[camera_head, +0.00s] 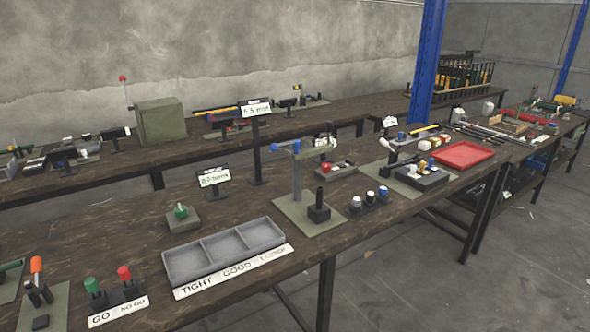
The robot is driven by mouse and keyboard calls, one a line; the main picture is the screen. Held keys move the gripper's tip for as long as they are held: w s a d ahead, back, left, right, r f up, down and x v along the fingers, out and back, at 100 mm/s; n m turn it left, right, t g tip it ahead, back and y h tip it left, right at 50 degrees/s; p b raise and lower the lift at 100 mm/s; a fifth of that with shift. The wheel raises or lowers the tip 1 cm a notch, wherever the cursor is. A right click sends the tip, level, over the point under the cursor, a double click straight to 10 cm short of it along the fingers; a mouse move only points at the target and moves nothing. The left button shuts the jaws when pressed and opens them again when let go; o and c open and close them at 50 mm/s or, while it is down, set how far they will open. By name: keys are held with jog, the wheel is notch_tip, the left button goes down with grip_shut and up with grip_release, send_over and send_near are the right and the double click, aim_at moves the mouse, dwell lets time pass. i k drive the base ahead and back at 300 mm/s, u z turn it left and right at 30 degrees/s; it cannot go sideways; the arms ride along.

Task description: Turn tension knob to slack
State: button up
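No knob in view carries a readable tension or slack label, so I cannot tell which one is the tension knob. A small green knob (181,210) sits on a grey-green block on the near bench, behind the three-part tray. A rivet press (297,175) with a grey post, a blue part at its top and a red knob (326,168) beside it stands on a pale green plate. A second press (393,150) stands farther right. My gripper is not in view.
A grey three-part tray (167,262) with a label strip reading TIGHT and GOOD lies on the near bench (140,225). Green and red-handled gauges (124,273) stand front left. A red tray (461,154) lies right. Open floor (440,280) is front right.

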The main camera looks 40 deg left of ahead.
aim_at(326, 167)
jog(key=z, duration=0.3)
jog(key=i, duration=1.95)
jog(key=u, duration=2.25)
